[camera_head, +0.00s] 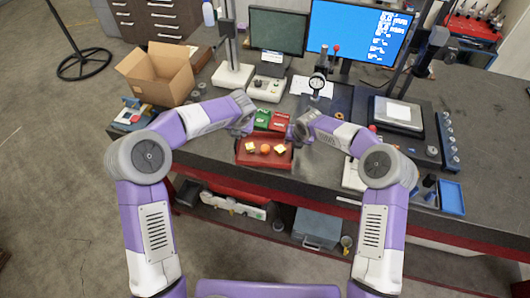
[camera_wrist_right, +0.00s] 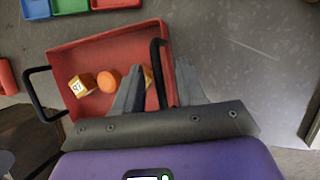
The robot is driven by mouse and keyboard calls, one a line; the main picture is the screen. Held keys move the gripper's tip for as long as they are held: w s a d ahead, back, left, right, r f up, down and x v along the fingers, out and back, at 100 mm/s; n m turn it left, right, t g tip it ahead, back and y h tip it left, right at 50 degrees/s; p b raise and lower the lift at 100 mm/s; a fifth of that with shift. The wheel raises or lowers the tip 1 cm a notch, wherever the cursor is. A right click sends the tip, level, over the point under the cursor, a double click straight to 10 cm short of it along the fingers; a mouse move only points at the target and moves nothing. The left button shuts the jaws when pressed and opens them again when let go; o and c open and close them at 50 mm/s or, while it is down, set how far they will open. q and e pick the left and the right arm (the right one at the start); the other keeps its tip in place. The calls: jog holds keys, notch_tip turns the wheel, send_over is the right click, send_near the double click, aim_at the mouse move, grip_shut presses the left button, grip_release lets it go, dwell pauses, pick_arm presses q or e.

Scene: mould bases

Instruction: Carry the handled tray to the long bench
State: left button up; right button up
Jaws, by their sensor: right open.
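The handled tray (camera_head: 264,160) is red and shallow, with a black handle at each end. It is at the front part of the dark bench (camera_head: 330,175). In the right wrist view the tray (camera_wrist_right: 92,48) holds a yellow-and-white block (camera_wrist_right: 81,85), an orange round piece (camera_wrist_right: 108,78) and another yellow block, partly hidden by a finger. My right gripper (camera_wrist_right: 157,68) is open, its fingers on either side of the right handle (camera_wrist_right: 158,58). The left handle (camera_wrist_right: 38,96) looks free there. My left gripper (camera_head: 245,130) is near the tray's left end; its jaws are unclear.
Green and red bins (camera_head: 270,119) sit just behind the tray. A cardboard box (camera_head: 157,75) stands at the bench's left end. A dial gauge stand (camera_head: 317,85), monitors (camera_head: 360,32) and a scale (camera_head: 398,113) stand behind and right. A lower shelf holds a grey case (camera_head: 316,228).

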jog(key=shift+r, duration=0.25)
pick_arm(q)
jog(key=shift+s+r, duration=0.2)
jog(key=shift+r, duration=0.25)
pick_arm(e)
jog(key=v, duration=1.1)
jog(key=shift+s+r, duration=0.2)
jog(key=shift+d, duration=0.1)
